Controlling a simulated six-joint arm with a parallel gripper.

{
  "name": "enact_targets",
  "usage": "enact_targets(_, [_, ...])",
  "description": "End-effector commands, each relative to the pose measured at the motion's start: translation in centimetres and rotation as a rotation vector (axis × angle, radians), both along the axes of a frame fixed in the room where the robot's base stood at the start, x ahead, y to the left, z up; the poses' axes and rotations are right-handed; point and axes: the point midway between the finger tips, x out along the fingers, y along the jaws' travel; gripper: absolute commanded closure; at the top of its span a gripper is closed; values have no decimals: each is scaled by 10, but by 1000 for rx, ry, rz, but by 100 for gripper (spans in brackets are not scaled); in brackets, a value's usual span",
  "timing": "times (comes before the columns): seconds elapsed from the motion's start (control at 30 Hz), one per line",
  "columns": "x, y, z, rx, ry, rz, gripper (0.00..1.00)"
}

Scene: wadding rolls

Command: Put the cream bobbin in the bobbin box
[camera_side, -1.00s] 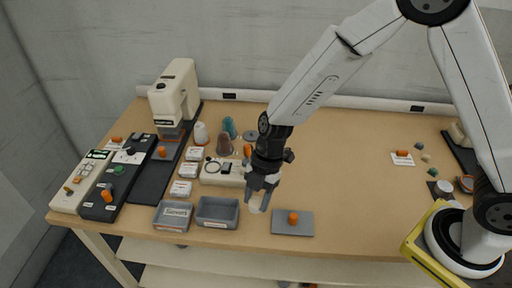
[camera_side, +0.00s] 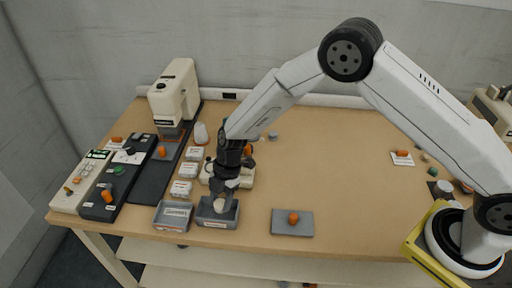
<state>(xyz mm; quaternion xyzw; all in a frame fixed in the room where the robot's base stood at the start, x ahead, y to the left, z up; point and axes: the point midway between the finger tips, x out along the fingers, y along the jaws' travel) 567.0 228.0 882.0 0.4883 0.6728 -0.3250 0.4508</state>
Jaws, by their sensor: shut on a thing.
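My gripper (camera_side: 221,199) is shut on the cream bobbin (camera_side: 219,205). It holds the bobbin over the right one of two grey open boxes at the table's front edge. The bobbin shows at or just inside the opening of this right box (camera_side: 217,223); I cannot tell whether it touches the floor. The left grey box (camera_side: 171,226) stands beside it. Both boxes have front labels too small to read, so I cannot tell by label which is the bobbin box.
A grey plate with an orange knob (camera_side: 305,229) lies to the right of the boxes. Several small white boxes (camera_side: 184,172) stand behind them. A cream machine (camera_side: 176,88) stands at the back left. The middle right of the table is clear.

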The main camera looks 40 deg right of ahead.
Motion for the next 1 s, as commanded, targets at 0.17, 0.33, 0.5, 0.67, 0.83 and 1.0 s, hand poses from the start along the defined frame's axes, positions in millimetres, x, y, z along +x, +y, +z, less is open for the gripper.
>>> enact_targets(0.17, [6,3,-7,0,0,0,100])
enact_targets(0.33, [6,3,-8,0,0,0,100])
enact_targets(0.5, [9,4,-13,0,1,-1,100])
enact_targets(0.67, [11,4,-30,-1,3,0,100])
enact_targets(0.83, [11,4,-43,0,1,-1,100])
enact_targets(1.0, [11,5,-45,0,-1,-1,100])
